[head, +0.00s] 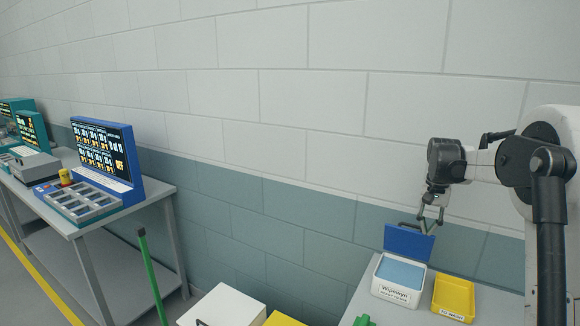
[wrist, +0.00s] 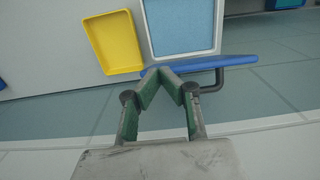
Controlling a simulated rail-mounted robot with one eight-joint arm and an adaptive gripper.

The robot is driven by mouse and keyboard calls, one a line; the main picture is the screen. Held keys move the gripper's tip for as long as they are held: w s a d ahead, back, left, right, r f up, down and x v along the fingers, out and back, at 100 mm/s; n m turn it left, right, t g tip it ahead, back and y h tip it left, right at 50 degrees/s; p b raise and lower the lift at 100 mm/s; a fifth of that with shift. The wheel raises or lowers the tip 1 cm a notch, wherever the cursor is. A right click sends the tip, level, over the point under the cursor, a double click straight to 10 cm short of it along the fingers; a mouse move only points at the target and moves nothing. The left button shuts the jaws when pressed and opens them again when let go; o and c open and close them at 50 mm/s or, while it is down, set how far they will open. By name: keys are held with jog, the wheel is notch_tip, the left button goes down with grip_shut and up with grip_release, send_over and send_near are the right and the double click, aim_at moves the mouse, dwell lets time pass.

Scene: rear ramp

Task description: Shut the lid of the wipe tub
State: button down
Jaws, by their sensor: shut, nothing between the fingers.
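The wipe tub (head: 398,292) is a white box with a light-blue inside, standing on a grey bench at the lower right of the head view. Its blue lid (head: 409,241) stands up open at the back, toward the wall. In the wrist view the tub (wrist: 181,26) is at the top and the lid (wrist: 238,61) shows edge-on as a blue strip, with a dark handle (wrist: 212,82) on it. My gripper (head: 432,219) is shut and empty, just behind and above the lid. Its fingertips in the wrist view (wrist: 168,75) are close to the lid's edge; I cannot tell whether they touch.
A yellow tray (head: 454,298) stands right of the tub; it also shows in the wrist view (wrist: 114,42). The block wall (head: 330,215) is close behind the bench. A white box (head: 222,306) and a green pole (head: 152,278) are to the left.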

jog(key=shift+s+a+f+b, duration=0.25)
jog(key=shift+s+a+b, duration=0.15)
jog(key=shift+s, duration=0.35)
jog(key=shift+s+a+f+b, duration=0.25)
jog(key=shift+s+a, duration=0.25)
jog(key=shift+s, duration=0.25)
dwell(0.3)
jog(key=shift+r, duration=0.1)
notch_tip(320, 180, up, 7)
jog(key=p, duration=0.3)
dwell(1.1)
jog(key=shift+a, duration=0.1)
